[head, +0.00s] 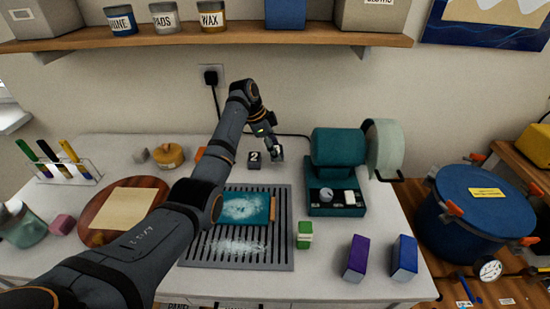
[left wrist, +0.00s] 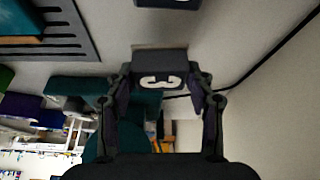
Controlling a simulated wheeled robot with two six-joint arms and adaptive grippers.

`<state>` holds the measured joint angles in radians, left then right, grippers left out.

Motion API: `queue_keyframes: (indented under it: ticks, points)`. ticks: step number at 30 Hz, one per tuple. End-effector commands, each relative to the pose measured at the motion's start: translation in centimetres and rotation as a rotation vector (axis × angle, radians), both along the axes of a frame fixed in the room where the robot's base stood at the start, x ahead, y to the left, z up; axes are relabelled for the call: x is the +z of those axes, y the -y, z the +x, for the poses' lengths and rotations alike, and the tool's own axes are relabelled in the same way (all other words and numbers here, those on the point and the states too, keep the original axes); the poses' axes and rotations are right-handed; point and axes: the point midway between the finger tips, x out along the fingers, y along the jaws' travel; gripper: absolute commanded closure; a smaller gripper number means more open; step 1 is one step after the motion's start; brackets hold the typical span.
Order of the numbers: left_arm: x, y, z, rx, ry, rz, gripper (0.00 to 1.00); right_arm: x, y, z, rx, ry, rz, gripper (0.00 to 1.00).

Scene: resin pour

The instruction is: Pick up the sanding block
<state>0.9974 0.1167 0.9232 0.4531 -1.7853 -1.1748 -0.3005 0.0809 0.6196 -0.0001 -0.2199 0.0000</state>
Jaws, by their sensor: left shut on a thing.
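My left gripper (head: 277,151) is above the back of the white table, left of the teal machine. In the left wrist view its fingers (left wrist: 160,92) are shut on a small dark block (left wrist: 160,66) with a white curved figure on its face, perhaps a 3. In the head view the fingers mostly hide this held block. A similar dark block (head: 254,159) marked 2 stands just left of the gripper, apart from it. I cannot tell from a label which block is the sanding block. My right gripper is not in view.
A teal machine (head: 338,148) with a pale drum stands right of the gripper. A slotted grey tray (head: 282,250) holds a teal board (head: 246,208). Green (head: 305,229), purple (head: 357,258) and blue (head: 404,258) blocks stand at the front right. A wooden shelf (head: 290,38) hangs above.

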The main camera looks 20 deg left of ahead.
Motion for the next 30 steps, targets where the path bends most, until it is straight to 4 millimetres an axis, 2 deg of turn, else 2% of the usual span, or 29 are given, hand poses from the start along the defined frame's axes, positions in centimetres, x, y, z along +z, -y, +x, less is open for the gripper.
queue_keyframes:
  ticks: [5,6,9,15,19,24,30]
  points:
    - [2.9,0.5,-2.8,-0.002,0.002,0.002,0.78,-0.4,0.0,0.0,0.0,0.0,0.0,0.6]
    - [4.1,0.7,-3.6,-0.003,0.003,0.002,0.78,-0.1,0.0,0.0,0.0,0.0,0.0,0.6]
    - [6.9,1.0,-5.5,-0.001,-0.006,0.002,0.78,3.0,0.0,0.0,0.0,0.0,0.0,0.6]
    - [8.4,1.7,-8.7,-0.002,-0.007,0.0,0.78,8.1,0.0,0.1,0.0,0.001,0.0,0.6]
    - [9.1,2.1,-10.8,0.0,-0.007,0.001,0.78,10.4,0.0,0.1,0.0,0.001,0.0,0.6]
    - [9.5,2.5,-12.7,-0.001,-0.007,0.001,0.78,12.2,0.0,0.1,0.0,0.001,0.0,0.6]
    - [9.6,2.7,-13.6,-0.002,-0.004,0.001,0.78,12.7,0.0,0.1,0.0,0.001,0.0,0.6]
